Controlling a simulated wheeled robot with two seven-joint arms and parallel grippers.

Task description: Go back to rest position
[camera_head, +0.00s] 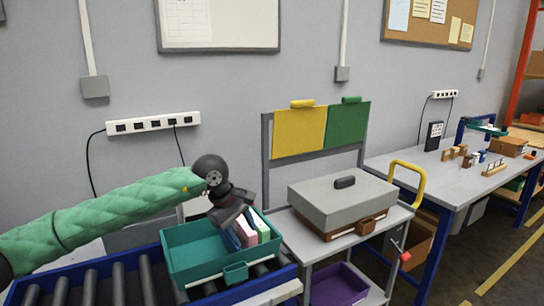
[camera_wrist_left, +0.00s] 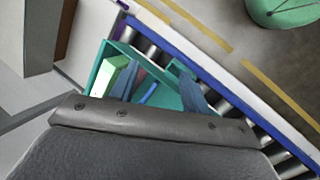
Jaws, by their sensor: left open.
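My left arm, in a green quilted sleeve, comes in from the left in the head view. My left gripper (camera_head: 234,214) is open and hangs over the teal bin (camera_head: 190,250), above its right part. In the left wrist view the two fingers of the gripper (camera_wrist_left: 160,90) stand apart, with the bin (camera_wrist_left: 105,62) below. Upright green, pink and white items (camera_head: 262,227) stand in the bin close to the gripper. Whether a finger touches them cannot be told. My right gripper is not in view.
The bin stands on a blue-framed roller conveyor (camera_head: 70,285). To its right a grey cart carries a closed grey case (camera_head: 340,198), with yellow and green panels (camera_head: 299,133) behind. A purple bin (camera_head: 338,286) sits lower. A workbench (camera_head: 440,178) stands at right.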

